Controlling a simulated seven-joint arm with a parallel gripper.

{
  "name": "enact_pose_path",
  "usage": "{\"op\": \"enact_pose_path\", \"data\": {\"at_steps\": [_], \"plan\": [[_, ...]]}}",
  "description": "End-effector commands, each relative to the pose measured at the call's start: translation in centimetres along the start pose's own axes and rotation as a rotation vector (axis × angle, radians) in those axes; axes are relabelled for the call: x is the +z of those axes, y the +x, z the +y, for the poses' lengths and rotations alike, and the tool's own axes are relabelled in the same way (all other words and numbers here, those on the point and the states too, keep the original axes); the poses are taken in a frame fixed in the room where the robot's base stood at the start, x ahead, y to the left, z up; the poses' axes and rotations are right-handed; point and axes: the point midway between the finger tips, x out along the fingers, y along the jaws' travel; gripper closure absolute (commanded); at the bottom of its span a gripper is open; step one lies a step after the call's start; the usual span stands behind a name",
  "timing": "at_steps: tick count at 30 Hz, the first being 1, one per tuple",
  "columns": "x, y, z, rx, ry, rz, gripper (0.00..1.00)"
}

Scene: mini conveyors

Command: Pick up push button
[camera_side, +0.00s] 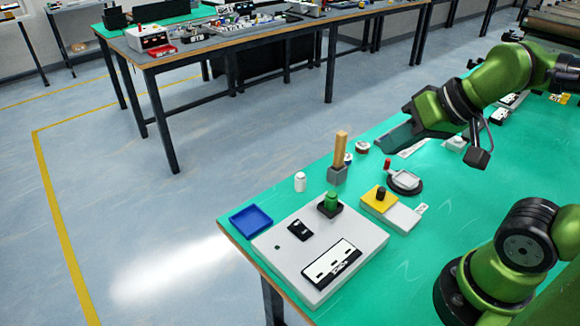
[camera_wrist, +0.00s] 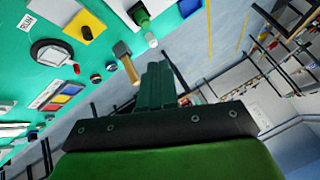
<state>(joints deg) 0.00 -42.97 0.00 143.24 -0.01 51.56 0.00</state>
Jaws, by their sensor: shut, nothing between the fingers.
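Several button-like parts are in view, and I cannot tell which one the task names. A green button (camera_side: 329,202) with a black base stands on the grey control panel (camera_side: 285,235); it also shows at the top of the wrist view (camera_wrist: 139,14). A black knob (camera_side: 380,192) sits on a yellow-topped box (camera_side: 378,203), also seen in the wrist view (camera_wrist: 83,23). A red-tipped part (camera_side: 387,165) stands by a round dish. My gripper (camera_side: 390,145) is shut and empty, tilted above the far part of the table; its fingers (camera_wrist: 157,80) are together in the wrist view.
A wooden-handled tool (camera_side: 341,147) stands upright in a grey block near the far table edge. A white cylinder (camera_side: 300,181) and a blue tray (camera_side: 251,220) are left of it. Bare green mat (camera_side: 440,195) lies right of the yellow-topped box.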

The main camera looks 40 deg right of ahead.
Motion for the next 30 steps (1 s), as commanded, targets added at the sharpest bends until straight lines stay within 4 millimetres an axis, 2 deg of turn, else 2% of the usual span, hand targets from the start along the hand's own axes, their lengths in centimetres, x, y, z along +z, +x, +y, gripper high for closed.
{"op": "enact_pose_path", "data": {"at_steps": [1,2,12,20,24,26,30], "plan": [[0.0,0.0,0.0,0.0,0.0,0.0,0.97],[0.0,0.0,0.0,0.0,0.0,0.0,0.92],[0.0,0.0,0.0,0.0,0.0,0.0,0.41],[0.0,0.0,0.0,0.001,0.001,-0.001,0.41],[-0.3,1.1,0.6,0.029,0.033,-0.043,0.41],[-0.6,1.8,0.8,0.05,0.155,-0.069,0.41],[-1.2,2.8,1.2,0.104,0.544,-0.101,0.41]]}}
